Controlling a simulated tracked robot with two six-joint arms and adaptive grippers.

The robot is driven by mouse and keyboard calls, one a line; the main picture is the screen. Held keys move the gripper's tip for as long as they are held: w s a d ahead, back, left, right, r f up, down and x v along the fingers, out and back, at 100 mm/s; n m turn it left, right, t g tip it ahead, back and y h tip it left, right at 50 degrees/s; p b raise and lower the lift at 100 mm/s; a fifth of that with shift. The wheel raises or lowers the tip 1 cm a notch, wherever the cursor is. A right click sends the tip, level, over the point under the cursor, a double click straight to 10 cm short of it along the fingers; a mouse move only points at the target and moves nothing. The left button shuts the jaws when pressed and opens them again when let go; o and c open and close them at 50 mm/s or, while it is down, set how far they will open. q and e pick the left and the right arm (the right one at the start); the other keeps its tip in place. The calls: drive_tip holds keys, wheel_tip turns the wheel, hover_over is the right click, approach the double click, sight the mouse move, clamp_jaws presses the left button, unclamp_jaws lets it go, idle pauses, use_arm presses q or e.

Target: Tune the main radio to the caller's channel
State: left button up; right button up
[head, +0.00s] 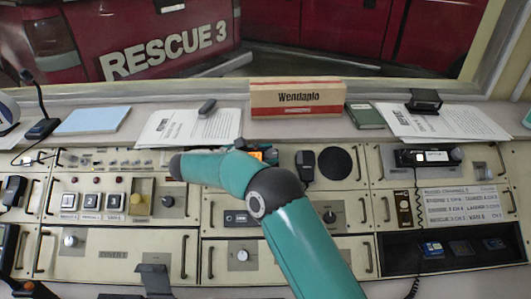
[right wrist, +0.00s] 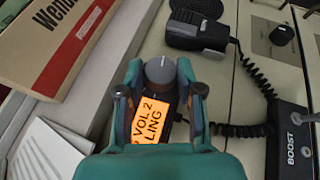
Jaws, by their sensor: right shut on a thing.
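The main radio's orange screen (right wrist: 143,119) reads "VOL 2" above a line ending in "LING" in the right wrist view; part of it is covered. In the head view only a bit of the orange screen (head: 257,155) shows behind my arm. A round grey knob (right wrist: 159,69) stands beside the screen. My right gripper (right wrist: 160,88) has one finger on each side of the knob and is shut on it. In the head view my right forearm hides most of the radio. A white channel card (head: 461,204) lists vehicles with channels. My left gripper cannot be made out.
A handset (right wrist: 199,32) with a coiled cord lies close to the radio. A Wendaplo box (head: 298,98) stands on the ledge behind it. A small BOOST box (right wrist: 293,140) is at the right wrist view's right. Papers (head: 188,127) lie behind the panel.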

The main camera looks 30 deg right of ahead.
idle(0.3)
drive_tip(key=o, duration=1.1)
drive_tip(key=shift+o, duration=0.2)
drive_tip(key=shift+a, duration=0.1)
drive_tip(key=v, duration=1.2)
